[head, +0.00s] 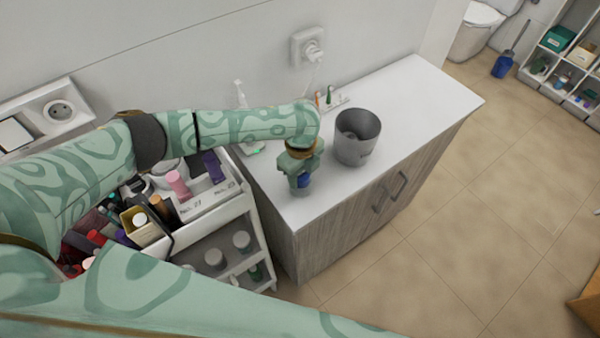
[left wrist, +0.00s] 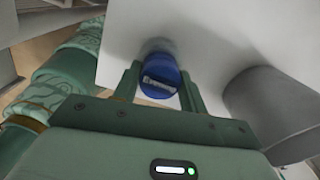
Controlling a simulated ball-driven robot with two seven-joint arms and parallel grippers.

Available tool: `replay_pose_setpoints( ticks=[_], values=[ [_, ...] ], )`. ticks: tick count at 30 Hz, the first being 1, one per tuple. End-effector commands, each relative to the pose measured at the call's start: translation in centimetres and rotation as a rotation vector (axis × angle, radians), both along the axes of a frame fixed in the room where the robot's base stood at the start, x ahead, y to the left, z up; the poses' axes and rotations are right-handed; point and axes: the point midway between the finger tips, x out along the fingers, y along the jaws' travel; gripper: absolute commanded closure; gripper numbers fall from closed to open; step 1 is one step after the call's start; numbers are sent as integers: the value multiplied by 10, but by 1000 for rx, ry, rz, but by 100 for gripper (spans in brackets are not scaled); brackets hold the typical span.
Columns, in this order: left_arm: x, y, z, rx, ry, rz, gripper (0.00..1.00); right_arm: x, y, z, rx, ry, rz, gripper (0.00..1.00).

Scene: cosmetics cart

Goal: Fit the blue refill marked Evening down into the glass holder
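My left gripper (head: 302,181) is low over the white counter, near its left front edge. It is shut on a blue round refill (head: 304,181). In the left wrist view the refill (left wrist: 160,73) sits between the two fingers (left wrist: 160,90), with white lettering too small to read. Whether its underside touches the counter is hidden. A grey, open-topped cylinder (head: 358,138) stands just right of the gripper, apart from it, and shows in the left wrist view (left wrist: 272,112). I cannot tell whether it is the glass holder; no other glass holder is clear. My right gripper is out of view.
The white counter (head: 420,100) is clear to the right of the cylinder. A small tray with upright items (head: 330,99) and a pump bottle (head: 240,93) stand behind, near the wall. The cosmetics cart (head: 215,213), full of bottles and tubes, stands left of the counter.

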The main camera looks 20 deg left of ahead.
Motion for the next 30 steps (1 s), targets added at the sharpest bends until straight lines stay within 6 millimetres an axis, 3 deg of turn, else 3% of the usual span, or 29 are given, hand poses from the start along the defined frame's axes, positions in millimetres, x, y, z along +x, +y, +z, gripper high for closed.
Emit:
replay_pose_setpoints(
  ticks=[1,2,23,26,30],
  values=[
    [-10,1,-13,6,24,1,43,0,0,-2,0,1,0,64],
    [-10,1,-13,6,24,1,38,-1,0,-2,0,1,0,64],
    [-10,3,-14,7,27,5,38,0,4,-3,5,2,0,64],
    [-10,3,-7,6,25,4,38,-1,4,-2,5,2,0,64],
    [-9,2,23,4,22,3,38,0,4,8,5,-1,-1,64]
  ],
)
